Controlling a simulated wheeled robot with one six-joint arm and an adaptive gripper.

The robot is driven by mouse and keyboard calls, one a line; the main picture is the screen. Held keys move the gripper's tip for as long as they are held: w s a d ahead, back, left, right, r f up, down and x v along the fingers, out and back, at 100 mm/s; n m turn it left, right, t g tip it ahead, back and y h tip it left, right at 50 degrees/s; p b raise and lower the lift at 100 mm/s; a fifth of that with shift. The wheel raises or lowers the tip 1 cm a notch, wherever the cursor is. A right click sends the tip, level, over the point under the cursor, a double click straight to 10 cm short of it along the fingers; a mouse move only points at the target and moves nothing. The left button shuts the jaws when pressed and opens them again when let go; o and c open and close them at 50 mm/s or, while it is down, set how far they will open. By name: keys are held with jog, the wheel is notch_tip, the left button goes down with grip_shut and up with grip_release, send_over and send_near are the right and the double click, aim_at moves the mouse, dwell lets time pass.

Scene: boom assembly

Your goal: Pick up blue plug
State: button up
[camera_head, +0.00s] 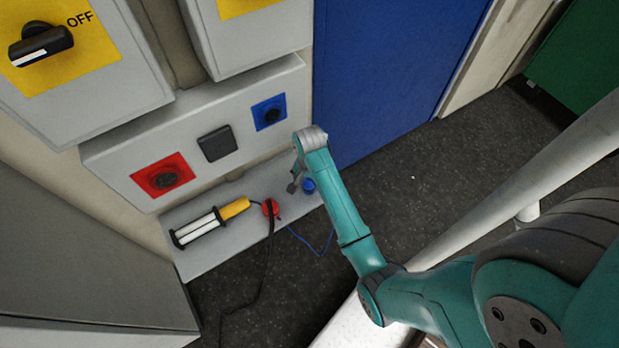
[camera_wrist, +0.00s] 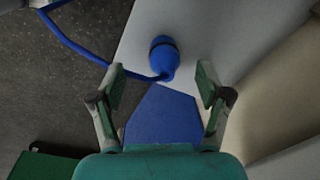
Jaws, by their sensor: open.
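The blue plug (camera_head: 309,186) sits on the light grey shelf (camera_head: 215,254), near its right end, just beside my gripper (camera_head: 294,183) in the head view. In the wrist view the blue plug (camera_wrist: 164,57) shows a rounded body with a dark band, and a blue cable runs from it to the left. My gripper (camera_wrist: 160,90) is open and empty there. The plug lies beyond the fingertips, roughly between them in the picture and apart from both. The exact gap in depth is hard to tell.
A red plug (camera_head: 270,208) with a black cable and a yellow-handled lamp (camera_head: 212,222) lie on the shelf to the left. Above are a red socket (camera_head: 163,178), a black square cover (camera_head: 217,144) and a blue socket (camera_head: 269,113). A blue door (camera_head: 385,75) stands to the right.

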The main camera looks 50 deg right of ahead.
aim_at(309, 185)
jog(key=shift+w+d+r+m+g, duration=0.3)
jog(key=shift+w+d+r, duration=0.4)
jog(key=shift+d, duration=0.25)
jog(key=shift+d+f, duration=0.1)
jog(key=shift+d, duration=0.05)
jog(key=shift+w+d+f, duration=0.1)
jog(key=shift+f, duration=2.5)
jog(key=shift+w+d+f, duration=0.1)
jog(key=shift+f, duration=2.45)
grip_shut()
